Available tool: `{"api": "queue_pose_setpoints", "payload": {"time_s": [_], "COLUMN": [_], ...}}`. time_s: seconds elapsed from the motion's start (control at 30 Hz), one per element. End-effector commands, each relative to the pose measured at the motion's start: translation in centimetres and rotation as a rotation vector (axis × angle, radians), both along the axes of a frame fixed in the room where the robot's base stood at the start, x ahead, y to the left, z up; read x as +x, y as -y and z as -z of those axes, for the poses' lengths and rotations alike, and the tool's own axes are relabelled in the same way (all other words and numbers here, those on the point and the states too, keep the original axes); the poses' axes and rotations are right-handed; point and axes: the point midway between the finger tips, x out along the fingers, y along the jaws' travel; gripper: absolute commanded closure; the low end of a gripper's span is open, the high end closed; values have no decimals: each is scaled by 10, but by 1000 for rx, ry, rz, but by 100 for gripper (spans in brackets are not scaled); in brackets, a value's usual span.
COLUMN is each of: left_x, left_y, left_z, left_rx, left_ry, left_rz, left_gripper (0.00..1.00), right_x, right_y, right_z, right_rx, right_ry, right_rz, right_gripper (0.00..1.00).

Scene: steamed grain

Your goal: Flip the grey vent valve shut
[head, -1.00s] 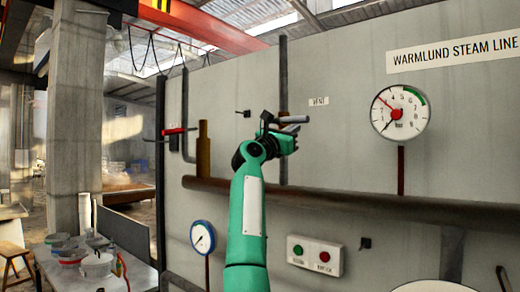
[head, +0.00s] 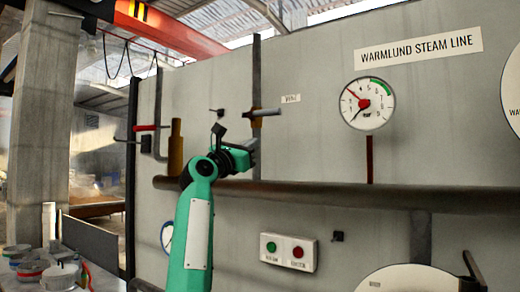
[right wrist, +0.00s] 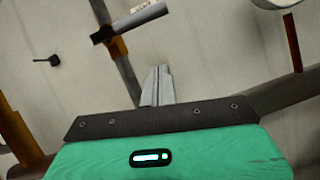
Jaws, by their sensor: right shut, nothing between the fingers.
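The grey vent valve handle (head: 264,112) lies crosswise, roughly level, on a thin vertical pipe (head: 257,75) below and left of the VENT label (head: 291,98). It points right from the pipe. In the right wrist view the grey handle (right wrist: 135,20) shows at the top, above and left of the fingertips and apart from them. My right gripper (head: 252,145) is just below the handle in the head view. Its fingers (right wrist: 158,75) are shut and empty. My left gripper is out of view.
A thick brown horizontal pipe (head: 330,192) runs below the handle. A red-handled valve (head: 148,128) and a brass-coloured cylinder (head: 175,148) are to the left. A gauge (head: 367,103) hangs right, and a button box (head: 288,252) sits lower. The wall around the handle is mostly bare.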

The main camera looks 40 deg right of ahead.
Motion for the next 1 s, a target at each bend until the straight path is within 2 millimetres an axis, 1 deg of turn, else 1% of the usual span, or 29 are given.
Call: {"api": "queue_pose_setpoints", "payload": {"time_s": [0.03, 0.2, 0.83, 0.87, 0.93, 0.97, 1.0], "left_x": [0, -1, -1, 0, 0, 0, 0], "left_y": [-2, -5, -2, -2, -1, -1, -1], "left_z": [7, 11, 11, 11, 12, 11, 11], "left_rx": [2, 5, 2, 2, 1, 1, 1], "left_ry": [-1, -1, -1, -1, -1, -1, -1], "left_rz": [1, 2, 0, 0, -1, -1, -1], "left_gripper": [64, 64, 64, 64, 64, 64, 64], "right_x": [-2, -7, -6, -4, 7, 15, 26], "right_y": [-6, -17, -19, -20, -23, -25, -29], "right_z": [7, 11, 12, 15, 27, 36, 50], "right_rx": [1, 2, -3, -9, -41, -62, -98], "right_ry": [0, -1, -8, -17, -61, -91, -140], "right_rz": [0, 1, 3, 5, 16, 23, 36], "right_gripper": [100, 100, 100, 100, 100, 100, 100]}}
